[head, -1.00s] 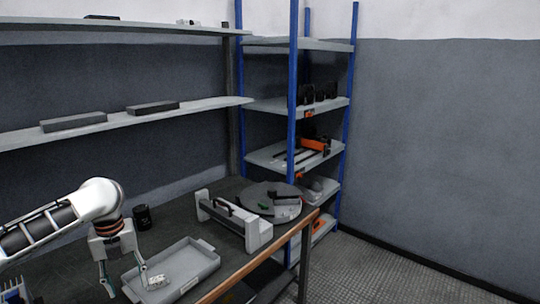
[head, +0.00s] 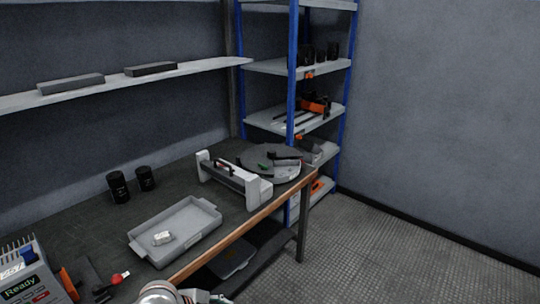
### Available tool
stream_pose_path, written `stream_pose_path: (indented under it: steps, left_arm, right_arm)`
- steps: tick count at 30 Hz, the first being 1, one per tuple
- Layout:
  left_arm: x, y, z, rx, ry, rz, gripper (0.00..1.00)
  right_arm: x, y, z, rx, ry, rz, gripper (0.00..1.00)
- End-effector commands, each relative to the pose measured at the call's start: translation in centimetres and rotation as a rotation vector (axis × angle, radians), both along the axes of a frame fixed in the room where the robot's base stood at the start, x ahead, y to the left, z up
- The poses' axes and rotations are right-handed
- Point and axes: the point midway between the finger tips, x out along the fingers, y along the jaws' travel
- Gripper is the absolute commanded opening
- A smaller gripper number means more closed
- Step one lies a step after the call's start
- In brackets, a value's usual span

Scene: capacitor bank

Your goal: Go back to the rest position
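No gripper shows in the head view. A rounded white and metal piece of my own arm (head: 160,292) shows at the bottom edge, with its gripper end not visible. A grey tray (head: 206,240) lies on the dark workbench (head: 75,221), with a small whitish part (head: 163,238) inside it at the left. Two black capacitors (head: 118,187) (head: 146,179) stand upright on the bench behind the tray. A light grey fixture with end blocks (head: 235,183) stands right of the tray.
A round grey plate (head: 262,152) with small parts sits at the bench's far right. A device reading "Ready" (head: 25,278) is at lower left. A blue-post shelf rack (head: 293,120) stands behind. A wall shelf (head: 200,72) runs above the bench. The floor at right is clear.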

Motion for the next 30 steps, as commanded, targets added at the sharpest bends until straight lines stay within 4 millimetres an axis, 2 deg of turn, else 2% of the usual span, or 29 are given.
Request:
stream_pose_path:
  steps: [1,3,8,11,15,21,25,30]
  left_arm:
    - [-1.4,-1.0,-0.9,-0.056,0.009,0.072,0.47]
    - [-2.6,-1.6,-1.6,-0.127,0.009,0.182,0.47]
    - [-5.5,-1.7,-2.8,-0.283,0.008,0.437,0.47]
    - [-7.5,-0.7,-3.3,-0.371,0.003,0.595,0.47]
    - [-10.9,1.7,-3.7,-0.471,-0.014,0.801,0.47]
    - [-15.1,5.4,-3.7,-0.556,-0.053,1.001,0.47]
    - [-16.7,6.7,-3.5,-0.578,-0.068,1.057,0.47]
    - [-17.1,7.1,-3.4,-0.586,-0.075,1.071,0.47]
  right_arm:
    - [0.0,0.0,0.0,0.000,0.000,0.000,0.40]
    - [0.0,0.0,0.0,0.000,0.000,0.000,0.40]
    - [0.0,0.0,0.1,0.000,-0.001,0.000,0.40]
    - [0.1,0.0,0.2,0.001,-0.004,0.000,0.40]
    - [0.2,0.1,0.4,0.002,-0.007,0.000,0.40]
    - [0.2,0.1,0.4,0.003,-0.008,-0.001,0.40]
    - [0.2,0.1,0.4,0.003,-0.008,-0.001,0.40]
    - [0.2,0.1,0.4,0.002,-0.007,0.000,0.40]
